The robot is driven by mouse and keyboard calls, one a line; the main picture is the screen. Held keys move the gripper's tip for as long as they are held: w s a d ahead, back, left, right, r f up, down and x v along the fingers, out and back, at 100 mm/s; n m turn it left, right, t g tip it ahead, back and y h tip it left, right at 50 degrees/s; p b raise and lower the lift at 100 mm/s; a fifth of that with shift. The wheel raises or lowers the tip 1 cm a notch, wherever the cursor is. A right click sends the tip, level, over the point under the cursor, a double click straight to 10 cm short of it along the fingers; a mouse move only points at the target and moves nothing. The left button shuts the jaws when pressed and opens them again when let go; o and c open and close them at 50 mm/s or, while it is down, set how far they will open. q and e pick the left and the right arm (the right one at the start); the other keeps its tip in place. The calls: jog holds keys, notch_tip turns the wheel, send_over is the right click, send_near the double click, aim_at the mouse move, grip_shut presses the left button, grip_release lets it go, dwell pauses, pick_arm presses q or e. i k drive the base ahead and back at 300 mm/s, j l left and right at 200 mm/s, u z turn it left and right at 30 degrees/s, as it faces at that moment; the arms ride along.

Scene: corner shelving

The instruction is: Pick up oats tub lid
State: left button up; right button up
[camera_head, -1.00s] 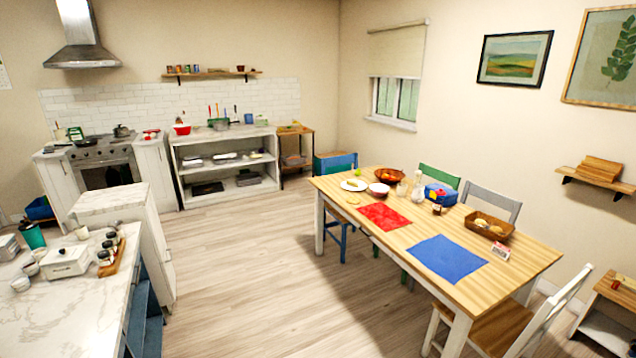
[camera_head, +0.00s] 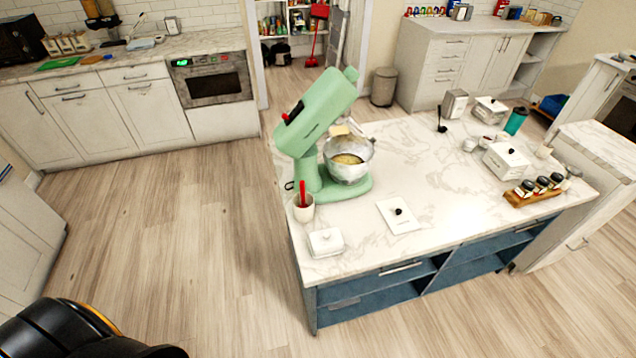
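A flat white square lid with a black knob (camera_head: 398,212) lies on the island's marble top, near the front edge and apart from any tub. It looks like the oats tub lid, but I can read no label on it. White lidded tubs with black knobs stand farther right on the same top, one near the spice rack (camera_head: 505,162) and one farther back (camera_head: 490,109). I cannot tell which tub holds oats. Neither gripper is in view; only a dark rounded part shows at bottom left.
A green stand mixer (camera_head: 318,130) with a steel bowl (camera_head: 349,160) stands at the island's left end. A cup with a red utensil (camera_head: 304,208) and a white butter dish (camera_head: 326,242) are near the lid. A wooden spice rack (camera_head: 532,196) is at right. The floor left of the island is clear.

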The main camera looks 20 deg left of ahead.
aim_at(396, 212)
jog(key=i+l+u, duration=0.15)
jog(key=l+u, duration=0.25)
jog(key=l, duration=0.15)
jog(key=i+l+u, duration=0.1)
jog(key=l+u, duration=0.75)
jog(key=l, duration=0.3)
jog(key=k+l+u, duration=0.1)
jog(key=l+u, duration=0.3)
jog(key=l, duration=0.2)
